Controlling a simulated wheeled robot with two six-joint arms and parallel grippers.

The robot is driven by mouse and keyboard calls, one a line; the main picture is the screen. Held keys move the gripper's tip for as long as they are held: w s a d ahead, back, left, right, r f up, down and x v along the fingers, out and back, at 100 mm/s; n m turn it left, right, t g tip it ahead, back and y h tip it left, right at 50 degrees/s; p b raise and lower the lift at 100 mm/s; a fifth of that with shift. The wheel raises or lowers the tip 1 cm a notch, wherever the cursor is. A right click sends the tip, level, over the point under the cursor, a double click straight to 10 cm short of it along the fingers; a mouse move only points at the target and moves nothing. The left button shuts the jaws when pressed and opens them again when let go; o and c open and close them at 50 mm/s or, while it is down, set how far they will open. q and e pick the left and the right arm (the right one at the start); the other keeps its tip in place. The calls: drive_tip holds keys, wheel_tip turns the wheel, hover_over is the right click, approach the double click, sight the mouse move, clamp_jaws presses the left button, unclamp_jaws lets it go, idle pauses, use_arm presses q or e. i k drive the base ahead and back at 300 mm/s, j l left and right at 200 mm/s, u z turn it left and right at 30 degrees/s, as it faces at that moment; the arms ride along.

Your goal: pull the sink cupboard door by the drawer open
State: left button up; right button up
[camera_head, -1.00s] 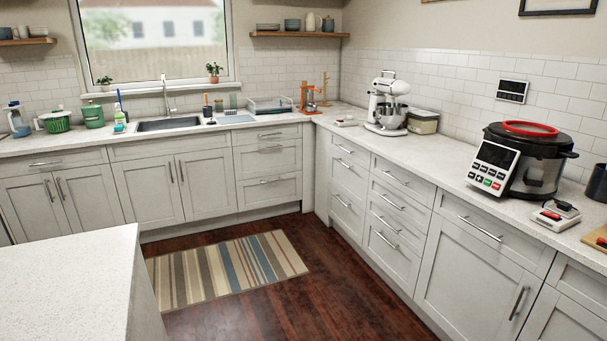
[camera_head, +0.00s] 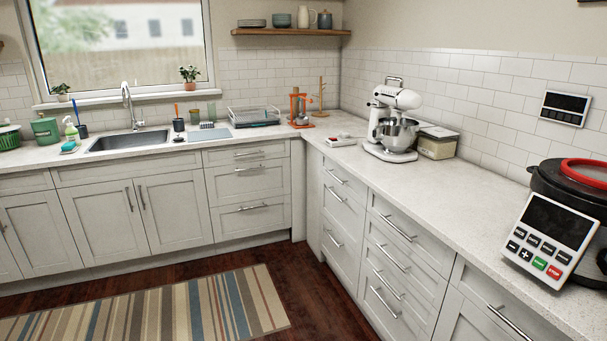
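The sink cupboard stands under the sink (camera_head: 128,141) at the back left, with two pale grey doors. The right door (camera_head: 172,212) is beside the drawer stack (camera_head: 249,192) and has a vertical handle (camera_head: 141,197) near its left edge. The left door (camera_head: 105,222) has its handle (camera_head: 129,199) near its right edge. Both doors are shut, flush with the cabinet front. Neither of my grippers is in view.
A striped rug (camera_head: 160,312) lies on the dark wooden floor (camera_head: 305,300) before the sink cabinets. A run of drawers (camera_head: 395,252) stands along the right side.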

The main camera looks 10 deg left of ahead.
sight(104, 219)
drive_tip(key=i+j, duration=0.6)
drive_tip(key=i, duration=0.15)
drive_tip(key=i+j, duration=2)
drive_tip(key=j, duration=0.15)
